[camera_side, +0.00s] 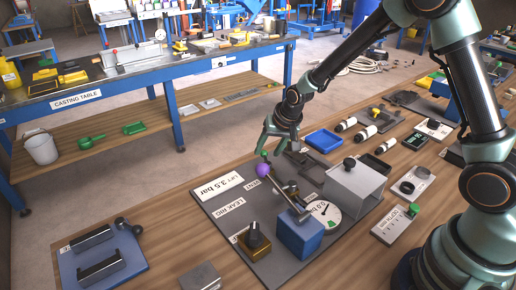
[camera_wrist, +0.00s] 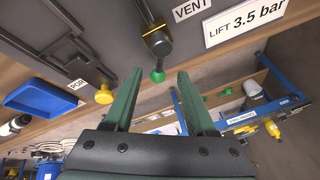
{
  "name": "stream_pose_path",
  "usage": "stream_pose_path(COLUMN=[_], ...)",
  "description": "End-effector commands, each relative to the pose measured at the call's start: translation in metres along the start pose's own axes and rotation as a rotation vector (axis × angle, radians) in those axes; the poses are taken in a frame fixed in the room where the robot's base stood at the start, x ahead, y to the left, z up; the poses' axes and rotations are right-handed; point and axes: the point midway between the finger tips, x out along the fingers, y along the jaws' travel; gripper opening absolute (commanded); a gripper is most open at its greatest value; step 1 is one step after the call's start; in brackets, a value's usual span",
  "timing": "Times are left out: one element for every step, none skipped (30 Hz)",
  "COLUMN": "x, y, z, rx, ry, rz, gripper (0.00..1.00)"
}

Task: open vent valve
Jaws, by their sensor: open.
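The VENT label (camera_wrist: 191,8) is at the top of the wrist view. Beside it, the vent valve (camera_wrist: 158,42) has a brass-coloured body and a dark handle ending in a green knob (camera_wrist: 157,75). My gripper (camera_wrist: 159,76) is open, and the green knob appears between its fingertips in this view. I cannot tell whether either finger touches it. In the side view my gripper (camera_side: 281,147) hangs over the far edge of the grey leak rig board (camera_side: 217,207). A small green knob (camera_side: 264,154) shows by its left finger, above a purple ball (camera_side: 263,169).
A blue tray (camera_side: 323,141) lies behind.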

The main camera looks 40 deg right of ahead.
Motion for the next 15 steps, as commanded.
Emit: stream_pose_path(x=[0.006, 0.009, 0.012, 0.014, 0.016, 0.018, 0.019, 0.020, 0.021, 0.021, 0.021, 0.021, 0.021, 0.021, 0.021], y=[0.001, 0.001, 0.001, 0.001, 0.001, 0.001, 0.001, 0.001, 0.001, 0.001, 0.001, 0.001, 0.001, 0.001, 0.001], z=[0.000, 0.000, -0.001, -0.001, 0.000, 0.000, 0.000, -0.001, -0.001, -0.001, -0.001, -0.001, -0.001, -0.001, -0.001], rx=[0.000, 0.000, 0.000, 0.000, 0.000, 0.000, 0.000, 0.000, 0.000, 0.000, 0.000, 0.000, 0.000, 0.000, 0.000], ry=[-0.001, -0.001, 0.000, 0.000, -0.001, -0.001, 0.000, 0.000, 0.001, 0.001, 0.001, 0.001, 0.001, 0.001, 0.001], rz=[0.001, 0.001, 0.001, 0.001, 0.001, 0.002, 0.001, 0.001, 0.001, 0.001, 0.000, 0.000, 0.000, 0.000, 0.000], gripper=[0.56, 0.56, 0.56, 0.56, 0.56, 0.56, 0.56, 0.56, 0.56, 0.56, 0.56, 0.56, 0.56, 0.56, 0.56])
